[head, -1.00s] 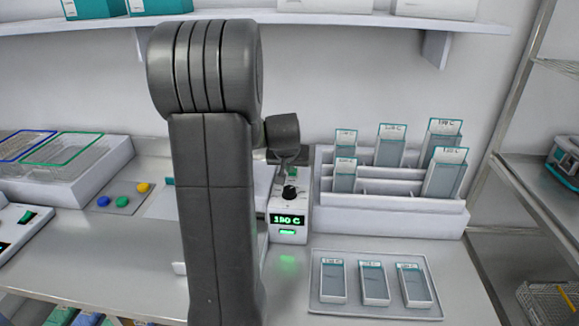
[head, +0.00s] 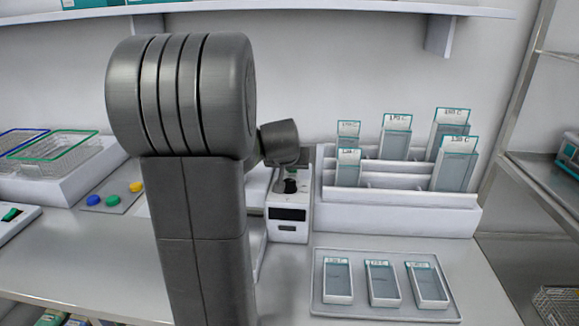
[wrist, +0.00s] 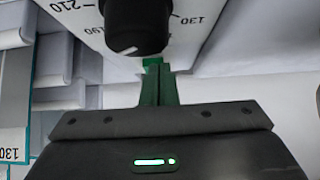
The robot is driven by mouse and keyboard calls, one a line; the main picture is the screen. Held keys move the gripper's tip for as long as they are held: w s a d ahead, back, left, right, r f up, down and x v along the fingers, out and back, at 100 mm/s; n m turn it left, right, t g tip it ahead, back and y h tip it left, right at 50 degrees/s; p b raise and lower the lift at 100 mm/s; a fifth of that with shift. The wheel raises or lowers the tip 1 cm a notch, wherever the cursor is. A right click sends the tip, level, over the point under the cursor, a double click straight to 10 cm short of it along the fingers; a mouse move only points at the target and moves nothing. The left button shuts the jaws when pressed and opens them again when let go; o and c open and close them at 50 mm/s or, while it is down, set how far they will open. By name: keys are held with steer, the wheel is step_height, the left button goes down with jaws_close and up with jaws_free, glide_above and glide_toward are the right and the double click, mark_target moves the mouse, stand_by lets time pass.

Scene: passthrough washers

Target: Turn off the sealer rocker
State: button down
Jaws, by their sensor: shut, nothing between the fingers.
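The sealer (head: 288,232) is a white box on the bench with a black dial knob (head: 290,186) and a display (head: 288,214) that is dark. The knob (wrist: 137,25) and its printed scale fill the top of the wrist view. A small green rocker (wrist: 152,62) shows just past the knob, partly covered by my fingertips. My gripper (wrist: 158,72) is shut and empty, its tips at the rocker and apparently touching it. In the head view my arm hides the sealer's left side, and the rocker's tilt cannot be made out.
A white rack with several labelled pouches (head: 398,218) stands close to the sealer's right. A tray (head: 385,312) with three pouches lies in front of it. Coloured buttons (head: 114,196) and a wire basket sit at left. A shelf hangs above.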

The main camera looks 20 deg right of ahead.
steer(key=shift+r, duration=0.15)
steer(key=shift+r+p, duration=0.5)
steer(key=shift+r, duration=0.2)
steer(key=shift+r, duration=0.2)
steer(key=r+p, duration=0.1)
steer(key=r, duration=0.1)
steer(key=r+p, duration=0.1)
steer(key=shift+s+a+r+p, duration=0.1)
steer(key=shift+s+r+p, duration=0.1)
steer(key=shift+r+p, duration=0.2)
steer(key=s+f+b+v, duration=0.1)
steer(key=v, duration=0.8)
steer(key=shift+s+a, duration=0.45)
steer(key=shift+s, duration=0.05)
steer(key=shift+w+f, duration=0.1)
